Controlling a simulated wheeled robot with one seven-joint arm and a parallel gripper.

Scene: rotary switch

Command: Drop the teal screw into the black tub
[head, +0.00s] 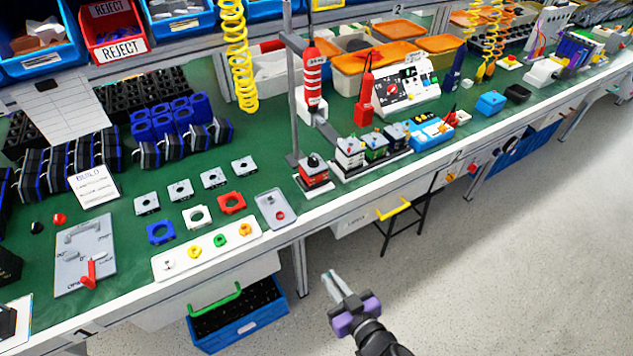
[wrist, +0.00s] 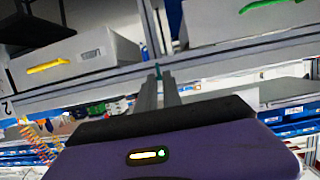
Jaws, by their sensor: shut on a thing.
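My gripper (head: 330,277) hangs over the floor, in front of the bench edge and well below the bench top. In the wrist view its two grey fingers (wrist: 158,78) are nearly together, shut on a small teal thing (wrist: 158,71) at their tips, which fits the teal screw. The screw cannot be made out in the head view. A small black open-looking box (head: 518,93), likely the black tub, stands far along the bench at the right, beside a blue box (head: 490,103). It is far from my gripper.
The green bench top (head: 130,225) runs from lower left to upper right. A white tray of coloured knobs (head: 207,249), a red-and-black switch block (head: 314,173) and a thin post (head: 293,100) stand on it. Drawers with green (head: 218,301) and yellow (head: 393,208) handles hang below. The floor at right is clear.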

